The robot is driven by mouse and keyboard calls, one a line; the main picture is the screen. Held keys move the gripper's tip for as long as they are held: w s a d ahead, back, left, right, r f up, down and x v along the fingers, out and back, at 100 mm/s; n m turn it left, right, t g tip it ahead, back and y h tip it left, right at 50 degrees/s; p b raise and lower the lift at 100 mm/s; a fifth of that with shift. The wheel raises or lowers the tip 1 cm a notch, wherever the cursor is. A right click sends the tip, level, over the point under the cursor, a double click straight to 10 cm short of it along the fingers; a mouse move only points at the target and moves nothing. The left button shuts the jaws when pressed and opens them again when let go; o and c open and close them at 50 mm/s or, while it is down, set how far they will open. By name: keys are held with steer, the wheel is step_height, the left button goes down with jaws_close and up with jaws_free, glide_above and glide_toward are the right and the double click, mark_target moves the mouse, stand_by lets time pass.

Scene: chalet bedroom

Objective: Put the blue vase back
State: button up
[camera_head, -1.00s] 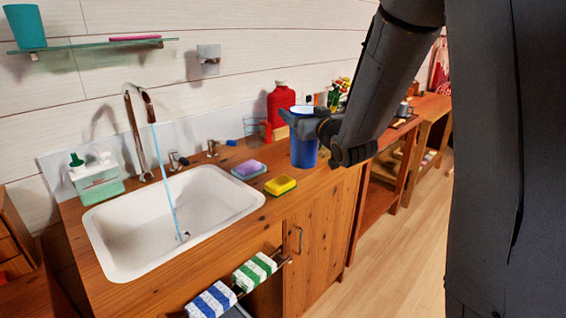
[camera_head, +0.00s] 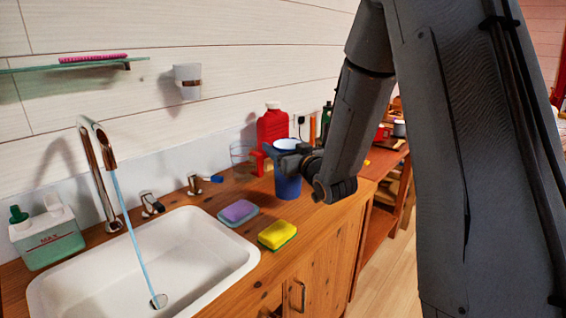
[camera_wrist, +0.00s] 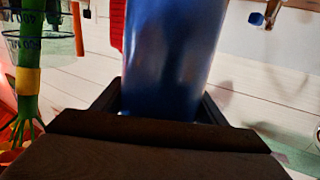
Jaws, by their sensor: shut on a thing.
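The blue vase (camera_head: 287,182) is a plain blue cylinder with a pale inside. It is upright over the right end of the wooden counter, to the right of the sponges. My gripper (camera_head: 291,149) is shut on the vase near its rim. In the wrist view the vase (camera_wrist: 168,58) fills the middle, between my gripper's jaws (camera_wrist: 165,112). I cannot tell whether the vase's base touches the counter.
The white sink (camera_head: 150,262) with running tap (camera_head: 97,175) is at left. A purple sponge (camera_head: 238,211) and a yellow sponge (camera_head: 277,235) lie on the counter. A red bottle (camera_head: 272,126) stands behind the vase. Lower wooden shelving (camera_head: 385,170) continues at right.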

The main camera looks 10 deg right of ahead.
steer(key=shift+d+f, duration=0.1)
steer(key=shift+f, duration=2)
steer(key=o, duration=1.9)
steer(key=shift+f, duration=0.15)
steer(key=shift+s, duration=0.1)
steer(key=shift+r, duration=0.2)
steer(key=b+v, duration=0.1)
steer(key=v, duration=1.1)
steer(key=shift+f, duration=0.1)
